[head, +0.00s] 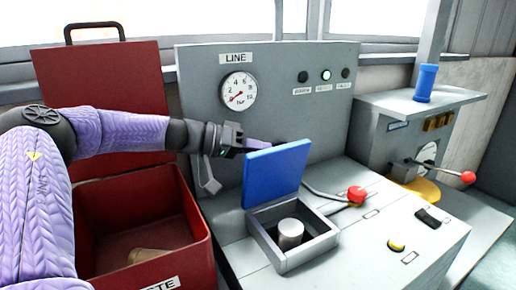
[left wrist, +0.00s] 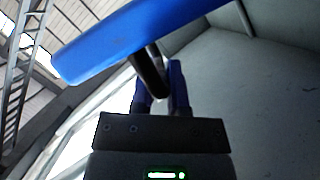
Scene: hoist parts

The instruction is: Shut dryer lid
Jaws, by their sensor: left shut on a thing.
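The blue dryer lid (head: 276,174) stands raised, nearly upright and leaning slightly back, above the square grey dryer box (head: 312,253) on the grey console. A pale metal cylinder (head: 290,233) shows inside the open box. My left gripper (head: 256,144) is at the lid's upper left, behind it, and part of its fingers is hidden by the lid. In the left wrist view the lid (left wrist: 140,35) crosses the top, and the fingers (left wrist: 160,85) are shut on a dark bar-like handle joined to the lid. My right gripper is not in view.
A red bin (head: 195,245) with its cover up stands left of the console. A red-knobbed lever (head: 356,195) sits right of the dryer box. A gauge panel (head: 290,110) rises behind. A blue cylinder (head: 425,83) stands on the right-hand machine.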

